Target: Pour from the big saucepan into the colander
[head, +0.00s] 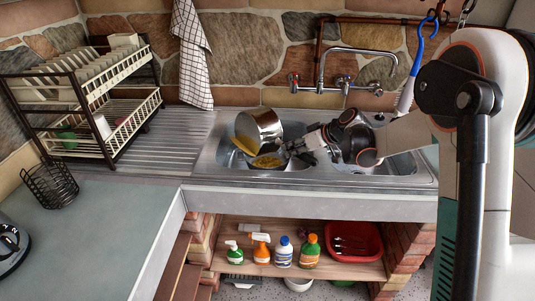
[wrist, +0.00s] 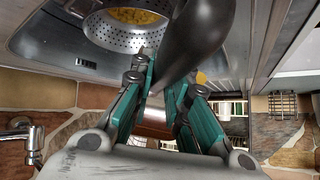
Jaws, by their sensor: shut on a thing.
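The big saucepan (head: 264,122) is steel and hangs tilted over the left sink basin, its mouth turned down to the left. Yellow food shows at its lower lip. The colander (wrist: 103,34) is a perforated steel bowl with yellow food (wrist: 135,16) inside; in the head view it sits below the saucepan, largely hidden, with its yellow contents (head: 267,161) showing. My gripper (head: 312,143) is right of the saucepan. In the wrist view my gripper (wrist: 168,88) is shut on the saucepan's dark handle (wrist: 192,38), which hides part of the colander.
The tap (head: 345,55) rises behind the sink. A dish rack (head: 95,95) stands at the left, and the ribbed drainboard (head: 165,140) is clear. Bottles (head: 283,252) stand on the shelf below.

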